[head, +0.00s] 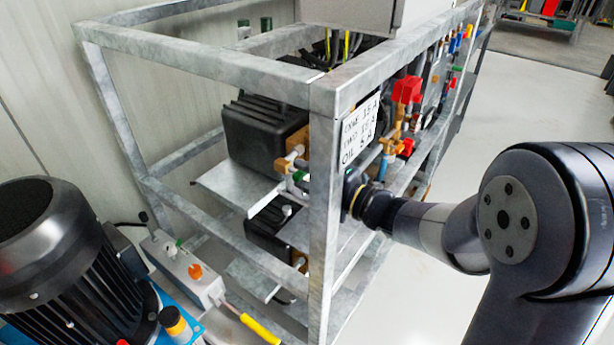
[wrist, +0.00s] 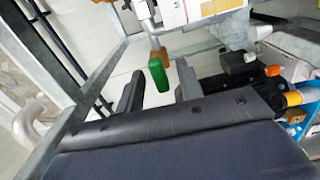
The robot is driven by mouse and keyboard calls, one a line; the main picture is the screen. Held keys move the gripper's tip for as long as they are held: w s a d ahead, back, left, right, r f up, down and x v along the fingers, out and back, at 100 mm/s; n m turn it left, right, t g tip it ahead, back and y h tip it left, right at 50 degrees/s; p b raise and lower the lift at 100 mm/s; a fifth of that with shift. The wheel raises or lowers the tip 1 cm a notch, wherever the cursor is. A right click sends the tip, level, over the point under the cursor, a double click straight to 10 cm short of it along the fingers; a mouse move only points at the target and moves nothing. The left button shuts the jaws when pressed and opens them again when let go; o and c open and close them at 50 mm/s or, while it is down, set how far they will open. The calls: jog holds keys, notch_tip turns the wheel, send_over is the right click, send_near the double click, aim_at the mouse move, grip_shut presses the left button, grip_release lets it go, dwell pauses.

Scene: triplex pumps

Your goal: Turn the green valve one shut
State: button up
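The green valve handle (wrist: 158,75) is a small upright green block in the wrist view, below a brass fitting (wrist: 157,55). My gripper (wrist: 160,90) is open, with one dark finger on each side of the handle in the picture. The handle seems to lie just beyond the fingertips, with clear gaps to both; I cannot tell the exact depth. No contact shows. In the head view a small green part (head: 297,176) shows left of the frame's corner post, probably this valve. My gripper's fingers are hidden behind that post there.
The grey metal frame's corner post (head: 324,200) stands close beside my wrist. A dark pump (head: 262,130) sits on a shelf inside the frame. A red valve (head: 407,90) and brass fittings are farther back. A black motor (head: 60,260) stands at lower left. The floor at right is clear.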

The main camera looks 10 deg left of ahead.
jog(key=shift+d, duration=0.1)
jog(key=p+v, duration=0.1)
jog(key=v, duration=0.9)
jog(key=shift+s+d, duration=0.2)
jog(key=shift+d, duration=0.05)
jog(key=b+x, duration=0.1)
jog(key=x, duration=0.9)
jog(key=shift+w+a, duration=0.15)
jog(key=shift+a, duration=0.15)
jog(key=shift+w+a, duration=0.1)
jog(key=shift+n, duration=0.4)
